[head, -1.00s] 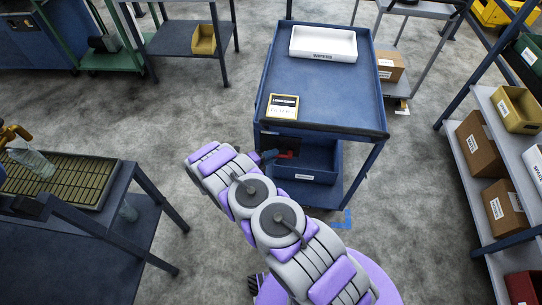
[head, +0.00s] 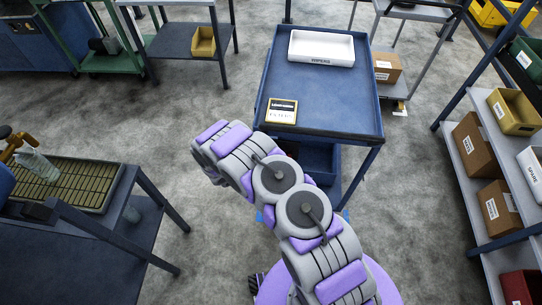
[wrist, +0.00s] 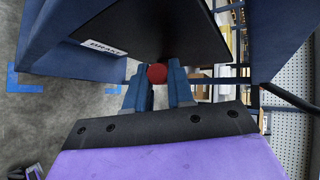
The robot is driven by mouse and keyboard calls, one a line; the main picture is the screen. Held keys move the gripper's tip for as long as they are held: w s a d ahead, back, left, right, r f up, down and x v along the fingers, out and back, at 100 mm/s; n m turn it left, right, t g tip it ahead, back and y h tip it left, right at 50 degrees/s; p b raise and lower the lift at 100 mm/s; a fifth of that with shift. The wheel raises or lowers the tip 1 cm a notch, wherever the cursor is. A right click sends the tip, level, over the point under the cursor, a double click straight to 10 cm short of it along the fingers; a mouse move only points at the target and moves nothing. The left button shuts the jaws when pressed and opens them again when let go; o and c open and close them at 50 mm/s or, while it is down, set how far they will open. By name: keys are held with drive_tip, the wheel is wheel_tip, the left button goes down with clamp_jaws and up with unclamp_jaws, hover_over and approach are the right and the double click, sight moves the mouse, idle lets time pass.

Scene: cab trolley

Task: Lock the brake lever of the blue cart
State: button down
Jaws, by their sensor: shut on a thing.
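The blue cart (head: 335,95) stands ahead of me in the head view. Its underside and blue frame fill the top of the wrist view, with a white label reading BRAKE (wrist: 103,47) on the left. A red round knob (wrist: 157,73), which looks like the end of the brake lever, sits between the two fingers of my gripper (wrist: 158,90). The fingers are shut on it. The lever's shaft behind the knob is hidden. In the head view my arm hides the gripper and the knob.
A white bin (head: 322,47) and a yellow-edged box (head: 282,111) sit on the cart's top. A dark table with a slatted tray (head: 65,183) stands at left. A shelf with boxes (head: 478,145) stands at right.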

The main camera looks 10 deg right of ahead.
drive_tip(key=shift+s+d+r+m+y+b, duration=0.2)
drive_tip(key=shift+d+r+m+y+b, duration=0.35)
drive_tip(key=shift+y, duration=0.65)
drive_tip(key=shift+r, duration=0.15)
drive_tip(key=c, duration=1.1)
unclamp_jaws()
drive_tip(key=shift+p+v, duration=2.3)
drive_tip(key=shift+v, duration=6.3)
drive_tip(key=shift+s, duration=0.15)
